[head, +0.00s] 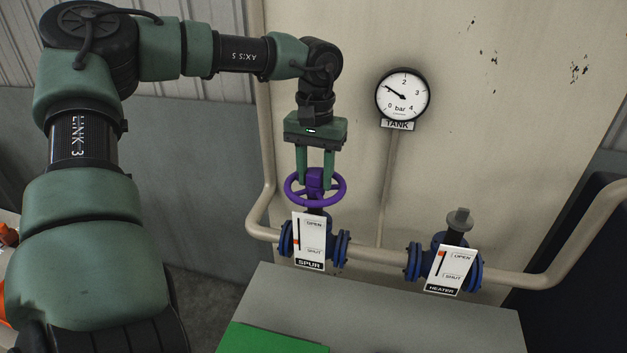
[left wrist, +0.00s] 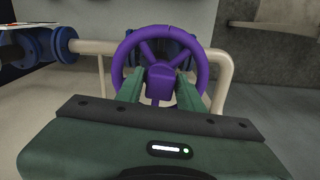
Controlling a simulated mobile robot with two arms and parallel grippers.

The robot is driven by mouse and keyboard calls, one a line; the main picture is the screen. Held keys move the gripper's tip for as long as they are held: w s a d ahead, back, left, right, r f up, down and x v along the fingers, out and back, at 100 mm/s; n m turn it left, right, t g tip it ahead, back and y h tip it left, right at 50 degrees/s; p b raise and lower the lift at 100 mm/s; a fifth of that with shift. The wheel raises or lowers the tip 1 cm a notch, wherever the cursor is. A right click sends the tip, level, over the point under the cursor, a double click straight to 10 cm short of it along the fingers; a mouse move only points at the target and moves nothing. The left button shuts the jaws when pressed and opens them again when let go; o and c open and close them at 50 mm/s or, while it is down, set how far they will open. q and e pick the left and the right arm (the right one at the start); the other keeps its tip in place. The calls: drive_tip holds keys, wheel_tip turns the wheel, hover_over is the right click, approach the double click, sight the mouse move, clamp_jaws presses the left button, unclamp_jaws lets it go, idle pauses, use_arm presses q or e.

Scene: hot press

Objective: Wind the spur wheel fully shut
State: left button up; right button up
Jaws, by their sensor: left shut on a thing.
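The purple spur wheel (head: 341,190) sits on top of the left valve on the pipe. My left gripper (head: 315,178) comes down from above and is shut on the wheel at its hub, inside the rim. In the left wrist view the two green fingers flank the purple hub (left wrist: 159,84), and the round rim (left wrist: 205,72) with its spokes shows beyond them. The white SPUR plate (head: 310,240) has an orange mark at its left edge, between OPEN and SHUT and nearer SHUT. My right gripper is not in view.
The heater valve (head: 459,220), with a grey top and its own OPEN/SHUT plate (head: 450,270), stands to the right. A tank gauge (head: 403,95) reads about 1 bar. A grey box top (head: 400,310) with a green sheet (head: 270,340) lies in front. A beige pipe (head: 380,257) joins the valves.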

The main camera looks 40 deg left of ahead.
use_arm(q)
drive_tip(key=o, duration=1.2)
drive_tip(key=shift+c, duration=0.2)
